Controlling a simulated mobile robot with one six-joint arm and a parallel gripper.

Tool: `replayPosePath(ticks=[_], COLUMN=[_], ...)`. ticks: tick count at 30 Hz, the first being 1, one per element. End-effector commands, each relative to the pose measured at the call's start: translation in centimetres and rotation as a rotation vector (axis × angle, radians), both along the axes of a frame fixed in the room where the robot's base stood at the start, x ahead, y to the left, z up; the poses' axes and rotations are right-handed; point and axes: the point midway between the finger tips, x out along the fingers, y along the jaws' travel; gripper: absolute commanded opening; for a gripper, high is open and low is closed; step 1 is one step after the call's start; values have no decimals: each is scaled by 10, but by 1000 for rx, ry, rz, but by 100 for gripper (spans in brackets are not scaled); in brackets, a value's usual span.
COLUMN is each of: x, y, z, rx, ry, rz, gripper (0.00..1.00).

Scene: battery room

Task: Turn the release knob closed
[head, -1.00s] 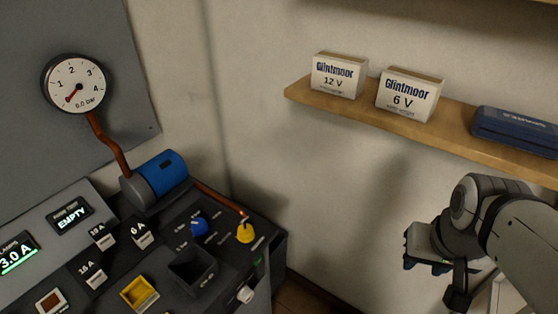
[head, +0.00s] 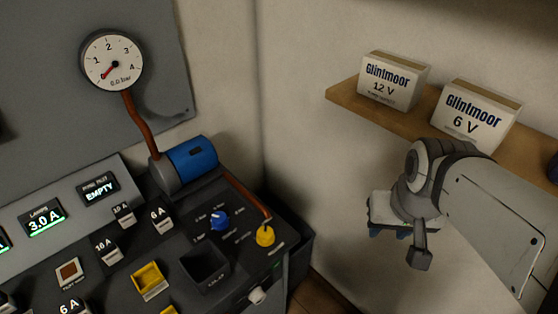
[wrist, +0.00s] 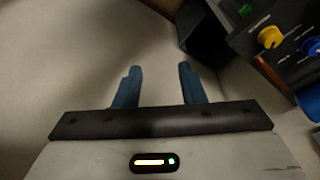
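A yellow knob (head: 265,236) stands at the right end of the dark bench panel, where a thin copper pipe comes down to it. It looks like the release knob, but its label is too small to read. It also shows at the upper right of the wrist view (wrist: 270,37). My gripper (head: 389,234) is right of the bench in the head view, in front of the wall and apart from the knob. In the wrist view its two blue fingers (wrist: 158,85) stand apart with nothing between them. The pressure gauge (head: 112,61) reads 0.0 bar.
A blue knob (head: 219,220) and a dark open socket (head: 204,268) lie left of the yellow knob. A white knob (head: 257,295) sticks out of the bench front. A blue cylinder (head: 192,158) stands behind. A shelf (head: 405,122) with boxes hangs above my arm.

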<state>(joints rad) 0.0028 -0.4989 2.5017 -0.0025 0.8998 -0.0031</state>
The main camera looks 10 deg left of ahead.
Motion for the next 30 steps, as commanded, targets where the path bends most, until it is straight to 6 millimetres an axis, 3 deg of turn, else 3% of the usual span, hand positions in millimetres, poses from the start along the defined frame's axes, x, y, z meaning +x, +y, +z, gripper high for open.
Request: replayPosePath(ticks=[3,8,11,14,20,24,30], x=[0,7,21,42,75,81,77], y=[0,6,31,59,136,187,231], z=[0,2,4,1,-21,-44,-71], rx=[0,9,30,56,92,96,91], ry=[0,10,33,70,149,191,220], rz=[0,-11,-38,-99,-262,-369,-470], gripper=[37,50,58,59,59,59,59])
